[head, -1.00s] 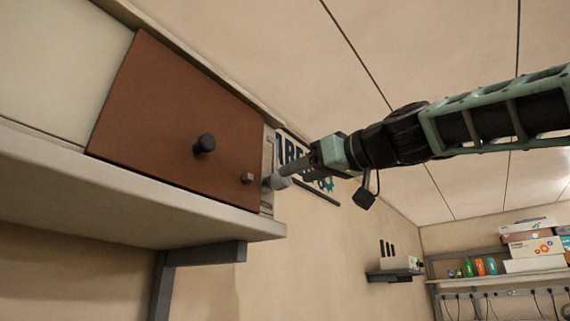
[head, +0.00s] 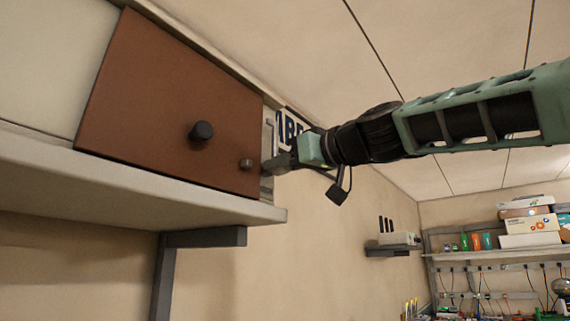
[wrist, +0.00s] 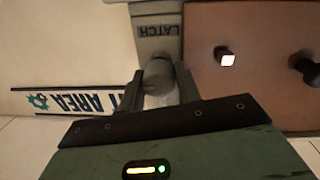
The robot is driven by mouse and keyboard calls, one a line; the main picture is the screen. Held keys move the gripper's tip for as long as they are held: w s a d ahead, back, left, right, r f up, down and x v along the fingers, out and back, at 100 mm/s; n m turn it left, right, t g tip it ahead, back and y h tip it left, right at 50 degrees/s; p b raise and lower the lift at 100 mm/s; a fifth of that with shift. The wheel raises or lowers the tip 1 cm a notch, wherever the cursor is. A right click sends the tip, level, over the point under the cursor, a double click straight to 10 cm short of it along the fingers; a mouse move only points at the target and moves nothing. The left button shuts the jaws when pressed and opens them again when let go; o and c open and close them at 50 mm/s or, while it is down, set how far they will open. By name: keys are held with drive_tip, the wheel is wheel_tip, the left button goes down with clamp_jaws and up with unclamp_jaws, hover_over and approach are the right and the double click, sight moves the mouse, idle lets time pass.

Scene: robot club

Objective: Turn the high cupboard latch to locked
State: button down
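The cupboard's brown door (head: 170,110) is high at the left, shut, with a round black knob (head: 201,131). The latch's pale grey plate (head: 268,185) is beside its right edge. In the wrist view, the word LATCH on the plate (wrist: 157,31) is upside down. The grey latch handle (wrist: 158,72) lies between the two fingers of my gripper (wrist: 160,85). The fingers flank it closely, and I cannot tell whether they grip it. In the head view my gripper (head: 276,165) is at the plate, hiding the handle. The handle's turn position is not readable.
A small square stud (head: 246,164) is on the door near the latch. A ledge (head: 120,190) runs under the door. A wall sign (wrist: 75,102) is close beside the latch. Shelves with boxes (head: 527,226) are far at the right.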

drive_tip(key=shift+f+b, duration=0.1)
drive_tip(key=shift+b, duration=0.35)
drive_tip(key=n+b, duration=0.2)
drive_tip(key=b, duration=0.1)
drive_tip(key=shift+f+n+b, duration=0.2)
drive_tip(key=shift+n+b, duration=0.1)
drive_tip(key=shift+n, duration=0.1)
drive_tip(key=n+b, duration=0.4)
drive_tip(key=n, duration=0.1)
drive_tip(key=shift+r+n+y, duration=0.1)
drive_tip(key=shift+n+y, duration=0.2)
drive_tip(key=n+b, duration=0.2)
drive_tip(key=n, duration=0.8)
drive_tip(key=shift+r+y, duration=0.1)
drive_tip(key=shift+y, duration=0.3)
drive_tip(key=shift+n+b, duration=0.3)
drive_tip(key=c, duration=1)
unclamp_jaws()
